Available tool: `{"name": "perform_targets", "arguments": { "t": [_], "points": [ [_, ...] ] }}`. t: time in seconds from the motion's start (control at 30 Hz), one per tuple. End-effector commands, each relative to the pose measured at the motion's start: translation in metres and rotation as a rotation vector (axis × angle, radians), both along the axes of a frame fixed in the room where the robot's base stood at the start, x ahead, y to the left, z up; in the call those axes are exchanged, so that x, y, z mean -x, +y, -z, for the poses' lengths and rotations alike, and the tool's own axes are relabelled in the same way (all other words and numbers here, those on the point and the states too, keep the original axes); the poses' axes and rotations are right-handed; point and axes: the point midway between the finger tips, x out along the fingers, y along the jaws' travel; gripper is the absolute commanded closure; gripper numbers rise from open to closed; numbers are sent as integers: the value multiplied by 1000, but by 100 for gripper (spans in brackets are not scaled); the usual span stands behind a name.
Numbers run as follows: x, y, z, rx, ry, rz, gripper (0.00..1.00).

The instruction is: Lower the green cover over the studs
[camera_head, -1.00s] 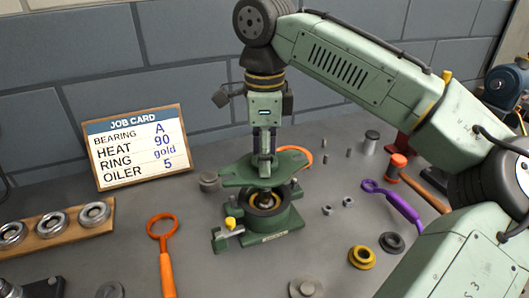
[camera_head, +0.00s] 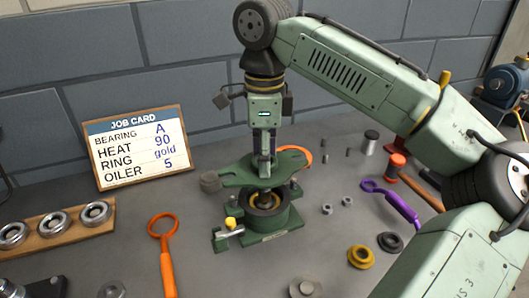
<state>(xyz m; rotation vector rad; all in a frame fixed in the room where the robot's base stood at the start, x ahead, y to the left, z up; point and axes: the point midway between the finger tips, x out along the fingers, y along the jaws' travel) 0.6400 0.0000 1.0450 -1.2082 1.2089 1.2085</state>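The green cover (camera_head: 240,176) is a flat plate held level above the green lower casing (camera_head: 285,222), with a gap between them. My gripper (camera_head: 264,168) points straight down and is shut on the raised middle of the cover. A dark ring with a brownish centre (camera_head: 264,201) shows in the casing below the cover. The studs are too small or hidden for me to make out clearly under the plate. A small clamp with a yellow knob (camera_head: 231,223) sits at the casing's front left.
A job card (camera_head: 139,147) leans at the back left. A wooden rack with bearings (camera_head: 60,228) lies at the left. An orange ring tool (camera_head: 163,250) lies in front, a purple one (camera_head: 392,202) at the right. Yellow (camera_head: 361,257) and black rings (camera_head: 391,242) lie front right.

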Motion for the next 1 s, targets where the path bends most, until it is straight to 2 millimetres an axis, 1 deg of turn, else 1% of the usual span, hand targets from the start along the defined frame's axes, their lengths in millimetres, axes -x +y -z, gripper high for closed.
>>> {"name": "perform_targets", "arguments": {
  "t": [0.57,1.0],
  "points": [
    [0,0,-1,0,-2,-1,100],
    [0,0,13,-1,-1,-1,100]
  ]
}}
